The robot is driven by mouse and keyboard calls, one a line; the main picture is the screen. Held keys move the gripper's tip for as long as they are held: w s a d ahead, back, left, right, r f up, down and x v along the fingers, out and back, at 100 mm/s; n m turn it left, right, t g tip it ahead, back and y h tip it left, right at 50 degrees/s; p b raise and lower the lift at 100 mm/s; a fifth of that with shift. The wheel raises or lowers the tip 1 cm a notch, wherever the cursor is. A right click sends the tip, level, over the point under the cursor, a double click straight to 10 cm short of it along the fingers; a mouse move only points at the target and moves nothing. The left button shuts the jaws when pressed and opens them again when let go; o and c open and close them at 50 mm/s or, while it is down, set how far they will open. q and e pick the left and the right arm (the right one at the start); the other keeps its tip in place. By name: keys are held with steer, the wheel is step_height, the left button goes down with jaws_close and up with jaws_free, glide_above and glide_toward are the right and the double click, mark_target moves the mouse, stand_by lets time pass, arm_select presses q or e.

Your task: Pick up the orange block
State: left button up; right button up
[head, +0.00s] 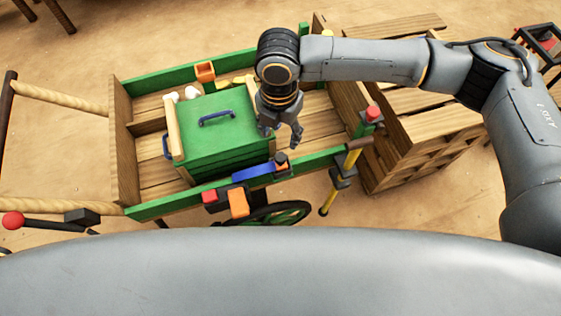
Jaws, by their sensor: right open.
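My right gripper (283,134) points down over the cart, to the right of a green box. It is open, with nothing seen between its fingers. It is apart from the orange block, which lies lower left of it in the picture. My left gripper is not in view.
A long blue piece (253,172) and a dark knob (281,158) sit along the front rail. The green box (215,125) with a blue handle fills the cart's middle. Wooden pallets (430,130) stand right.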

mark_target(281, 156)
step_height(281, 156, down, 12)
steer(key=shift+d+r, duration=0.1)
steer(key=shift+r, duration=0.1)
jaws_close()
stand_by(0.5)
